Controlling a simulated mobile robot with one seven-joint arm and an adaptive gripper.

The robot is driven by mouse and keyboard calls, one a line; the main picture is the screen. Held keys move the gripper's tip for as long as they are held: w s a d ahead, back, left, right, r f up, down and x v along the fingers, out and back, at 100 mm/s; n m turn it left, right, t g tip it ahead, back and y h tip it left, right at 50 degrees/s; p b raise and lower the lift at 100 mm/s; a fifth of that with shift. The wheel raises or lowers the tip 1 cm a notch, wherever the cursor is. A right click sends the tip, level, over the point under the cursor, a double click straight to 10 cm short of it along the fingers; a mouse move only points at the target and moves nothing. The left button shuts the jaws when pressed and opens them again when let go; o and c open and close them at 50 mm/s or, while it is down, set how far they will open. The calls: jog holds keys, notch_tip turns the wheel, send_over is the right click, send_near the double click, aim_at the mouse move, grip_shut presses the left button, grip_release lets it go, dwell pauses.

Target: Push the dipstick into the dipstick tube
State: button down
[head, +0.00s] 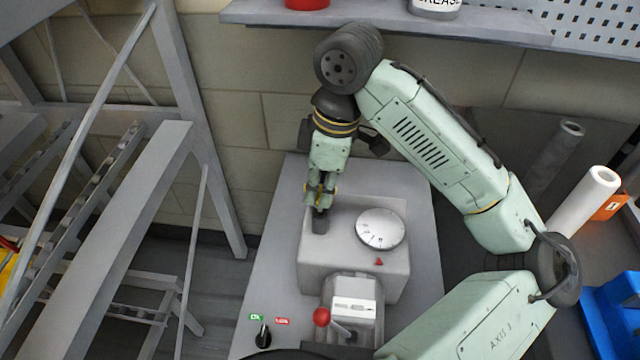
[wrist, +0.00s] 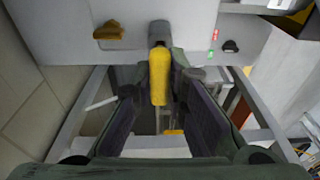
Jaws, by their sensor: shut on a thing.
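My gripper (head: 320,226) points down at the left part of the grey housing (head: 345,258) in the head view. In the wrist view my dark fingers (wrist: 160,85) stand on both sides of the dipstick's yellow handle (wrist: 159,78) and are shut on it. A dark, short upright piece (wrist: 158,33), which looks like the dipstick tube, shows just beyond the handle, in line with it. The handle hides where they meet, so I cannot tell how deep the dipstick sits.
A round white dial (head: 380,229) sits on the housing right of my gripper. A red-knobbed lever (head: 322,317) and a black selector knob (head: 263,336) are nearer the front. A shelf (head: 385,22) runs above. A grey metal frame (head: 120,210) stands at the left.

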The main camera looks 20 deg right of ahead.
jog(key=shift+f+b, duration=0.7)
jog(key=shift+f, duration=0.5)
jog(key=c, duration=1.5)
grip_release()
jog(key=r, duration=0.4)
jog(key=d+r, duration=0.1)
jog(key=r, duration=0.7)
jog(key=shift+s+d, duration=0.35)
